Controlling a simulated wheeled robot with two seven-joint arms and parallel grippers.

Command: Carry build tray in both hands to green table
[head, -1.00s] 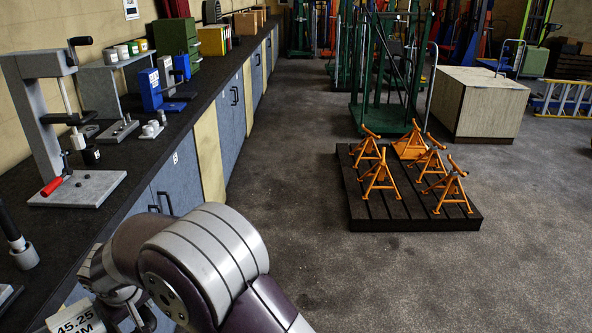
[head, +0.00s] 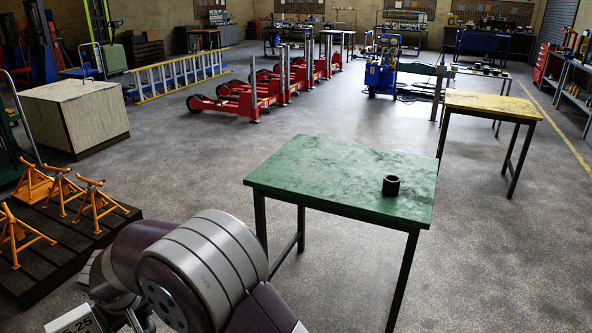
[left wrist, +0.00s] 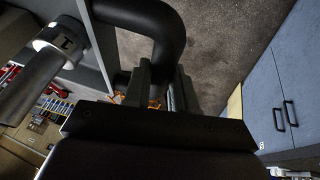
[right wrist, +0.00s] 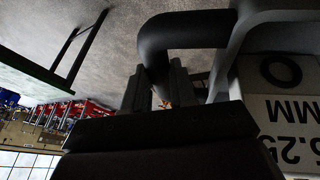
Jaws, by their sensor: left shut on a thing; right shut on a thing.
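The green table (head: 330,180) stands in the middle of the head view, with a dark ring (head: 391,186) on its top near the right end. The build tray shows only in part: its grey wall (left wrist: 92,50) and black handle (left wrist: 165,30) in the left wrist view, and the other black handle (right wrist: 190,30) in the right wrist view. My left gripper (left wrist: 158,88) is shut on one handle. My right gripper (right wrist: 155,88) is shut on the other. A marked metal cylinder (left wrist: 50,50) and a white labelled block (right wrist: 290,115) are at the tray. The head view hides most of the tray.
A dark pallet (head: 45,245) with orange axle stands (head: 95,205) lies at the left, near a wooden box (head: 72,115). Red trolley jacks (head: 260,90) stand behind the green table. A yellow table (head: 490,105) is at the right. Floor is clear around the green table.

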